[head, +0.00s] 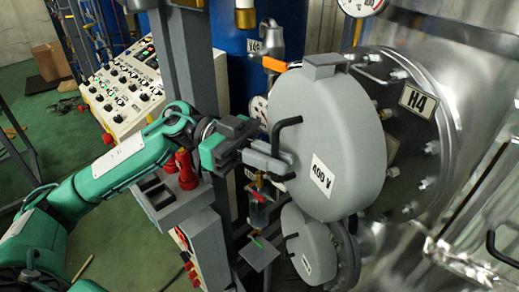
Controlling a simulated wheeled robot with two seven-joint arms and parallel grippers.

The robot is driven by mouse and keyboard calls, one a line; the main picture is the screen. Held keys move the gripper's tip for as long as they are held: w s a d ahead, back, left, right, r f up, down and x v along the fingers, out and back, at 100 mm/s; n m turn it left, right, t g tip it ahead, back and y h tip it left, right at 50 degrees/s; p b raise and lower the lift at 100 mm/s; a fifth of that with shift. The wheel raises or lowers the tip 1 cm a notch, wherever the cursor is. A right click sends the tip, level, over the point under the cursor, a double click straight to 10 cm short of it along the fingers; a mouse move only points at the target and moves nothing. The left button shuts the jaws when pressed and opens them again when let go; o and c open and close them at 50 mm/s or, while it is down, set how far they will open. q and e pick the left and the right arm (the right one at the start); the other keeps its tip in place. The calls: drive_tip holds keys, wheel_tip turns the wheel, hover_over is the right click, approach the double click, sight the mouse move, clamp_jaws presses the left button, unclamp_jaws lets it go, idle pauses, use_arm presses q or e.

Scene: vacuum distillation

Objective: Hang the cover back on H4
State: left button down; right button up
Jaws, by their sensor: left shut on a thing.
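The cover (330,125) is a large grey round cap with a "400 V" label, a box-like lug on its top rim and black handles on its side. My left gripper (268,163) is shut on the cover at its left side, by a handle as far as I can tell; the exact contact is small. H4 (420,150) is a round metal flange with bolts and an "H4" plate on the shiny tank. The cover stands in front of H4's left part and hides it. Whether the two touch is hidden. My right gripper is not in view.
A smaller grey cover (308,245) with a label sits on a flange just below. A control panel (125,85) with knobs, a grey post (190,60) and a valve labelled V43 (268,42) stand to the left. A pressure gauge (360,5) is above.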

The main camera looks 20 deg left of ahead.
sight(294, 150)
use_arm(q)
drive_tip(key=shift+w+d+r+p, duration=0.2)
drive_tip(key=shift+w+d+p, duration=0.25)
drive_tip(key=shift+w+d, duration=0.05)
drive_tip(key=shift+w+d+p, duration=0.5)
drive_tip(key=shift+w+d, duration=0.15)
drive_tip(key=shift+w, duration=0.05)
drive_tip(key=shift+w+d+f, duration=0.15)
drive_tip(key=shift+w+d, duration=0.3)
drive_tip(key=shift+w, duration=0.05)
drive_tip(key=shift+w+d+f+b, duration=0.35)
drive_tip(key=shift+w+d+f, duration=0.1)
drive_tip(key=shift+f, duration=0.25)
drive_tip(key=shift+w+d+f+b, duration=0.3)
drive_tip(key=shift+w+d+f, duration=0.15)
drive_tip(key=shift+f, duration=0.2)
drive_tip(key=c, duration=1.4)
unclamp_jaws()
drive_tip(key=shift+f, duration=0.1)
